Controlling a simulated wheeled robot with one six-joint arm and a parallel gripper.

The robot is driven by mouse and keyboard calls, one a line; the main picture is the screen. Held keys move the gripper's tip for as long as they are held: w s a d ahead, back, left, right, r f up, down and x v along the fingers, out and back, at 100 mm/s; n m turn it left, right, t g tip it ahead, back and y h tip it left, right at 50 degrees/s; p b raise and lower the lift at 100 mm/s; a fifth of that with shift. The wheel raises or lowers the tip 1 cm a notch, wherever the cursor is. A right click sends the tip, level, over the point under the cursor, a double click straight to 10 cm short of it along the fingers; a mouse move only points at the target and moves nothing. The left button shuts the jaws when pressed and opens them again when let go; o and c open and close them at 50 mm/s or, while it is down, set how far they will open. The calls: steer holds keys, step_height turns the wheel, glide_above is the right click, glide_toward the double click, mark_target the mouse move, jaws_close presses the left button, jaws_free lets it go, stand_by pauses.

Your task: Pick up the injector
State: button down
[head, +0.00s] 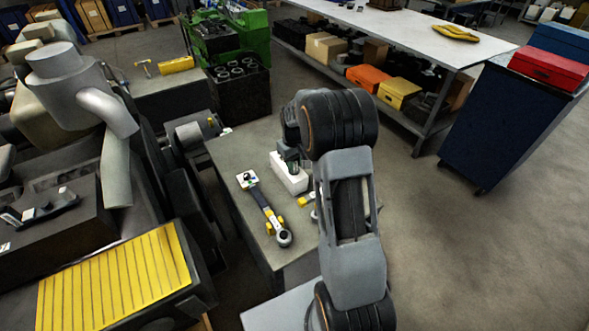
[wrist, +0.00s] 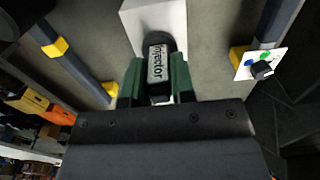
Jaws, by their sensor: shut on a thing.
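The injector (wrist: 158,64) is a dark piece with a white label reading "injector" in the wrist view. The green fingers of my gripper (wrist: 154,82) are shut on it, one on each side. It is at the near end of a white block (wrist: 158,14); I cannot tell whether it still touches the block. In the head view, my gripper (head: 290,163) is low over the same white block (head: 287,176) on the grey bench. The injector is not clearly visible there, as the gripper and arm cover it.
A wrench-like tool (head: 265,212) lies on the bench (head: 240,150), left of the white block, with a white card (head: 247,179) at its far end. A large engine (head: 110,100) stands to the left. Open floor (head: 470,240) lies to the right.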

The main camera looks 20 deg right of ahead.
step_height(320, 180, up, 10)
steer(key=shift+b, duration=0.8)
steer(key=shift+r+p, duration=1.95)
steer(key=shift+r, duration=0.45)
steer(key=shift+r, duration=0.1)
step_height(320, 180, up, 7)
steer(key=p, duration=0.4)
steer(key=shift+f, duration=0.2)
